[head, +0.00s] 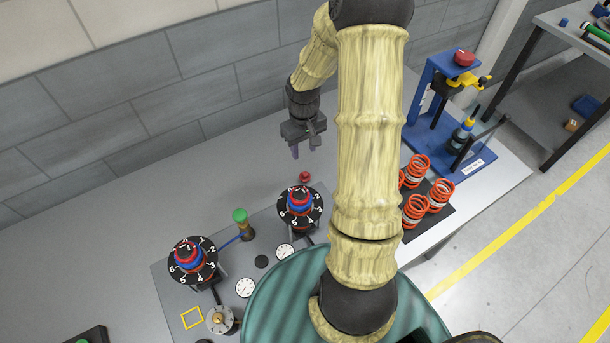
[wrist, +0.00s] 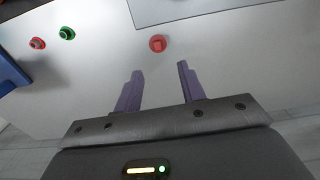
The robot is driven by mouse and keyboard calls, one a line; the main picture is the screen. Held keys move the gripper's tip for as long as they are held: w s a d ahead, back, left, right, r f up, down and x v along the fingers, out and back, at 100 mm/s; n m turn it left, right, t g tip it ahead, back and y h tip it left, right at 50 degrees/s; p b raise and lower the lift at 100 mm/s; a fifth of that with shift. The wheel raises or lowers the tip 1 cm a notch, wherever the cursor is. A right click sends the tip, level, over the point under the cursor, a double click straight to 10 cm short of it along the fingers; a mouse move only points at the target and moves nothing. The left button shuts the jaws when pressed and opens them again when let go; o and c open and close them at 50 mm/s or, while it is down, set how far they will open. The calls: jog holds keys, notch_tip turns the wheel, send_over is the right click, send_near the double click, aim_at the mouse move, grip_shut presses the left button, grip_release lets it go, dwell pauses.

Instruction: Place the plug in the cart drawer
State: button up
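A small red round piece (head: 305,177), which may be the plug, sits on the grey table just beyond the panel's far edge. It also shows in the wrist view (wrist: 158,43), ahead of the fingertips and roughly between their lines. My gripper (head: 308,152) is above the table, behind the red piece in the head view. In the wrist view its two purple fingers (wrist: 158,75) are apart with nothing between them. A red ring-like piece (wrist: 38,43) and a green one (wrist: 67,33) lie at the upper left of the wrist view. I cannot make out the cart drawer.
A panel (head: 160,275) with numbered dials (head: 192,260) and gauges stands near the front. A green-topped peg (head: 240,215) rises from it. Orange springs (head: 415,210) and a blue press (head: 430,110) stand at right. A wall bounds the back.

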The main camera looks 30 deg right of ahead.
send_over(305, 174)
jog(key=f, duration=0.3)
jog(key=f+p, duration=0.1)
jog(key=f, duration=0.2)
jog(key=shift+a+f, duration=0.2)
jog(key=shift+f, duration=0.1)
jog(key=shift+w+d+f+p, duration=0.15)
jog(key=shift+f+p, duration=0.4)
jog(key=shift+f, duration=0.75)
jog(key=shift+s+d+f+p, duration=0.1)
jog(key=shift+f+p, duration=0.4)
jog(key=shift+f, duration=0.8)
grip_shut()
